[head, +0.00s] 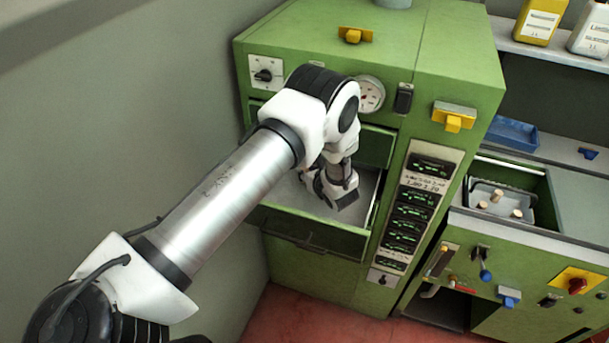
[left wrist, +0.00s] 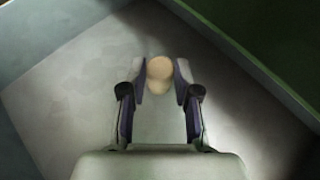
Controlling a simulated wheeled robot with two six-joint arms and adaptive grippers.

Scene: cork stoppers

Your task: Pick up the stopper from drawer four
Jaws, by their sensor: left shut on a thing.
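The drawer (head: 299,219) stands pulled out of the green cabinet (head: 437,55); I cannot read a number on it. My left gripper (head: 343,198) reaches down into this drawer, with its fingertips low inside. In the left wrist view, the cork stopper (left wrist: 159,69) is a pale tan round top between the fingertips. My left gripper (left wrist: 160,80) is shut on it, one finger on each side. The grey drawer floor lies below. In the head view the stopper is hidden by the gripper. My right gripper is not in view.
The drawer's walls stand close around my left gripper. At the right, an open bin (head: 507,205) in a second green unit holds several corks. A blue tray (head: 511,133) and bottles stand behind it. A grey wall (head: 120,120) borders the cabinet's left side.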

